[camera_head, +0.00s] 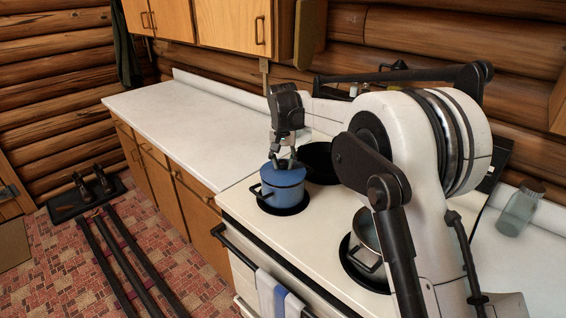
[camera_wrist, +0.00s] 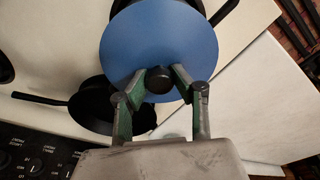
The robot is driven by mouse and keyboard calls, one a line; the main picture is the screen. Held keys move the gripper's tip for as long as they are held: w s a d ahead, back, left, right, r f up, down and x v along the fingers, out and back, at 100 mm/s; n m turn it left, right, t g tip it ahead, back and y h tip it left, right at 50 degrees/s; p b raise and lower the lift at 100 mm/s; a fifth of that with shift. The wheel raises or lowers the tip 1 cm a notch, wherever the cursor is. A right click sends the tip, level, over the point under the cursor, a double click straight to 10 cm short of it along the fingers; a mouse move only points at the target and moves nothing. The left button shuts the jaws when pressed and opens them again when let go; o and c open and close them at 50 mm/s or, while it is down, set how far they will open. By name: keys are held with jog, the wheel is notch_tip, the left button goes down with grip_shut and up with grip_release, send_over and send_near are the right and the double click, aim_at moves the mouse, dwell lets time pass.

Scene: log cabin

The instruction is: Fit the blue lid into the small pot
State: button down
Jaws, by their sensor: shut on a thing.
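The blue lid (camera_head: 283,175) is a flat round disc with a black knob. It lies over the mouth of the small blue pot (camera_head: 281,196), which stands on the stove's front-left burner. My gripper (camera_head: 284,162) is above the lid and shut on its knob. In the wrist view the two fingertips of my gripper (camera_wrist: 158,80) close on the knob from both sides. There the lid (camera_wrist: 160,40) hides nearly all of the pot, and only a dark handle (camera_wrist: 225,11) shows beyond its edge. I cannot tell whether the lid is fully seated.
A black pan (camera_head: 321,162) sits behind the blue pot. A metal pot (camera_head: 367,236) is on the right burner, partly behind my arm. The long white counter (camera_head: 180,125) to the left is clear. A towel (camera_head: 268,291) hangs in front.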

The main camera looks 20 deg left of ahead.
aim_at(283, 173)
jog(key=shift+f+b, duration=0.35)
jog(key=shift+f, duration=0.2)
jog(key=c, duration=1.4)
grip_release()
jog(key=shift+o, duration=0.2)
notch_tip(283, 173, up, 12)
jog(key=s, duration=0.1)
jog(key=shift+s+d, duration=0.25)
jog(key=shift+s, duration=0.15)
jog(key=shift+d, duration=0.1)
